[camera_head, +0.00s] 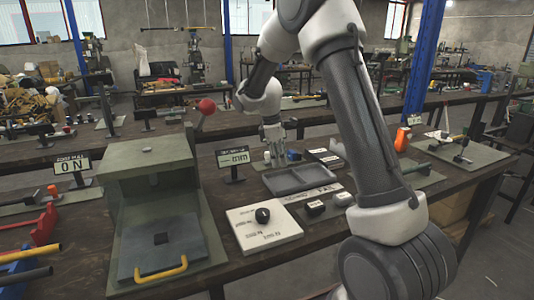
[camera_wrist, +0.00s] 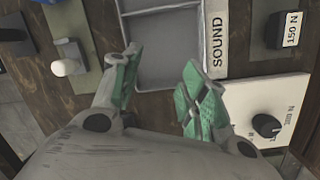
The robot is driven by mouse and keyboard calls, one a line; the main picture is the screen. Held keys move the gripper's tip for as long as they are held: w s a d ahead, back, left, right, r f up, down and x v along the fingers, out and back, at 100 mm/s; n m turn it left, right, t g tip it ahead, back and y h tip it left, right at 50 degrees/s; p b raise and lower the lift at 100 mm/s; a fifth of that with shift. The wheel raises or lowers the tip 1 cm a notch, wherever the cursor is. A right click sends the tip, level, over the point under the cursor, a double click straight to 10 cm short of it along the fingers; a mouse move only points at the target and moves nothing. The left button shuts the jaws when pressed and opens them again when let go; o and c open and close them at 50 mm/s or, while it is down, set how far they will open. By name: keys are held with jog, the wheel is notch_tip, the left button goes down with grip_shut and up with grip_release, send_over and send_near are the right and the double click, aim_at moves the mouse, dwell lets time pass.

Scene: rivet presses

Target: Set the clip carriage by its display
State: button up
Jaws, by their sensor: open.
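My gripper (camera_wrist: 162,92) shows in the wrist view with its green finger pads apart and nothing between them. Beyond them is the grey tray (camera_wrist: 172,45). In the head view my gripper (camera_head: 277,152) hangs behind the grey tray (camera_head: 272,186). A small display on a stand (camera_head: 233,158) stands left of the tray; its characters are too small to read surely. In the wrist view a white knob (camera_wrist: 65,67) sits on a grey-green strip left of my gripper, apart from it. I cannot tell which part is the clip carriage.
A white plate (camera_head: 262,236) bears a black knob (camera_head: 262,215). Small labelled blocks (camera_head: 315,208) lie near the tray.

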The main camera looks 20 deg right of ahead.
jog(key=w+f+n+t, duration=0.1)
jog(key=w+f+n, duration=0.1)
jog(key=w+n, duration=0.55)
notch_tip(320, 180, up, 3)
jog(key=n+t, duration=0.2)
jog(key=n, duration=0.5)
send_over(267, 153)
jog(key=s+a, duration=0.2)
jog(key=shift+h, duration=0.4)
jog(key=x, duration=0.7)
jog(key=shift+w, duration=0.1)
grip_shut()
